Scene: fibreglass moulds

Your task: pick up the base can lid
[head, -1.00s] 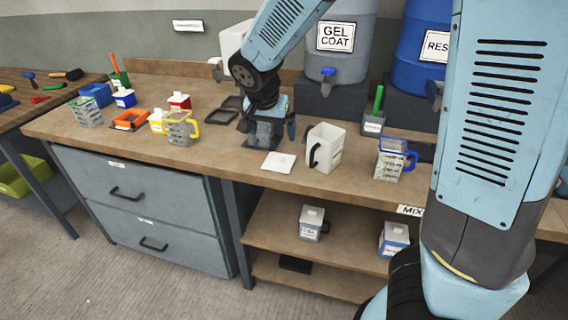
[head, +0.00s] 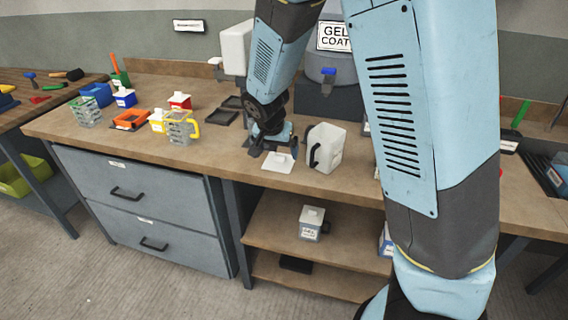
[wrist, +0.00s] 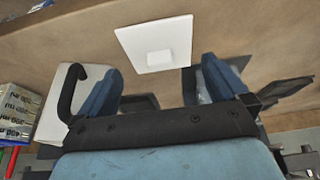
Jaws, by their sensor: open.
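The base can lid is most likely the flat white square lid (head: 276,166) with a small raised block, lying on the front part of the bench. In the wrist view the lid (wrist: 138,38) lies beyond and roughly between the fingertips, a little towards the top. My gripper (head: 272,148) is low over the bench, just behind the lid in the head view. In the wrist view my gripper (wrist: 161,66) has its two blue fingers spread wide with nothing between them. It appears apart from the lid.
A white jug with a black handle (head: 328,148) stands close right of the lid. A grey stand (head: 325,102) is behind. The bench's front edge is close to the lid.

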